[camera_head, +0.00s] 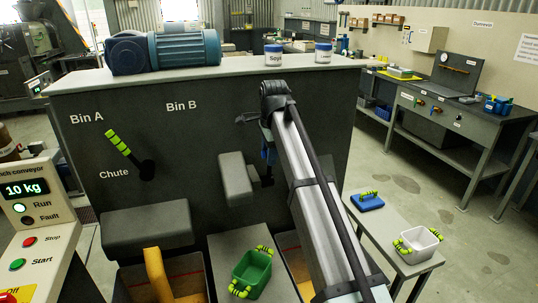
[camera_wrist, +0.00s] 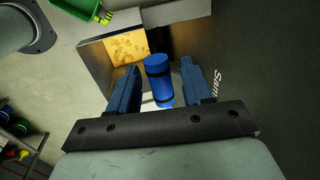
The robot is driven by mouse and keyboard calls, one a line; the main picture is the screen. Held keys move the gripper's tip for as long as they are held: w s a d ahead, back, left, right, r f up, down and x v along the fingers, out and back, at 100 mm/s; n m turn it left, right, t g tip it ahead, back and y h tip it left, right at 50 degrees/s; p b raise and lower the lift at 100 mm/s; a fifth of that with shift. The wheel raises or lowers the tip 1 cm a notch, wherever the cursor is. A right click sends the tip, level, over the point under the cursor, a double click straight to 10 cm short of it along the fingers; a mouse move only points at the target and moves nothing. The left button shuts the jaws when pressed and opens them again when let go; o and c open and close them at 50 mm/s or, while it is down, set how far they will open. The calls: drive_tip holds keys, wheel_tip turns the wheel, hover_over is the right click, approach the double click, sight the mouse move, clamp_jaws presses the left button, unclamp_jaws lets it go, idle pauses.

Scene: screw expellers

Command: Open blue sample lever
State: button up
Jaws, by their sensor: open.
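The blue sample lever (camera_wrist: 159,78) is a bright blue cylinder with dark bands, seen in the wrist view near the grey machine wall with partly visible lettering. My gripper (camera_wrist: 160,76) is open, with one dark blue finger on each side of the lever. The lever stands between the fingers, and gaps show on both sides. In the head view my arm reaches from the lower right to the machine front, and a small blue part, lever or finger, shows beside the grey spout box (camera_head: 236,178). My arm hides much of this area.
A chute lever (camera_head: 125,150) with a yellow-green grip is on the machine's left. A green bin (camera_head: 252,272) stands below the spout. A white bin (camera_head: 418,243) and a blue lid (camera_head: 368,202) are on the side bench (camera_head: 385,232). A motor (camera_head: 165,50) and two jars sit on top.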

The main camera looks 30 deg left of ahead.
drive_tip(key=shift+f, duration=0.5)
drive_tip(key=shift+c, duration=0.3)
clamp_jaws()
